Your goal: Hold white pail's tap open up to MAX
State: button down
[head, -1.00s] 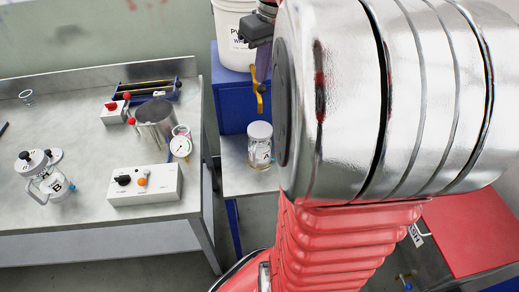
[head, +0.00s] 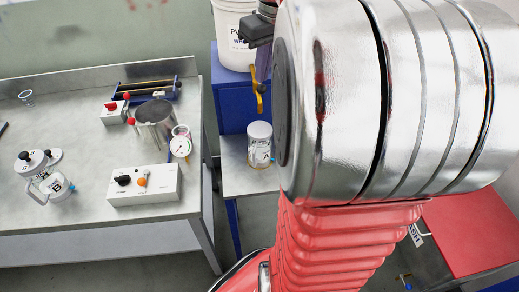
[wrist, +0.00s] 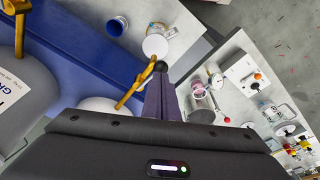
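The white pail (head: 228,42) stands on the blue stand in the head view, its right side hidden by my arm. Its yellow tap (head: 259,95) sticks out low at the front. In the wrist view the tap's yellow lever (wrist: 131,93) runs up to a dark knob just beyond my fingertips. My gripper (wrist: 161,78) has its dark fingers close together and looks shut. I cannot tell whether the fingertips touch the knob. In the head view the dark gripper body shows above the tap, partly hidden by my arm.
A grey pail (wrist: 32,105) with its own yellow tap is at left in the wrist view. A lidded jar (head: 260,145) stands on the low shelf below the tap. The workbench (head: 60,110) at left holds a metal pot, gauge, control box and lidded flask.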

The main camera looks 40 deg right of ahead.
aim_at(263, 85)
jog(key=shift+f, duration=0.15)
jog(key=shift+f, duration=2.5)
dwell(5.3)
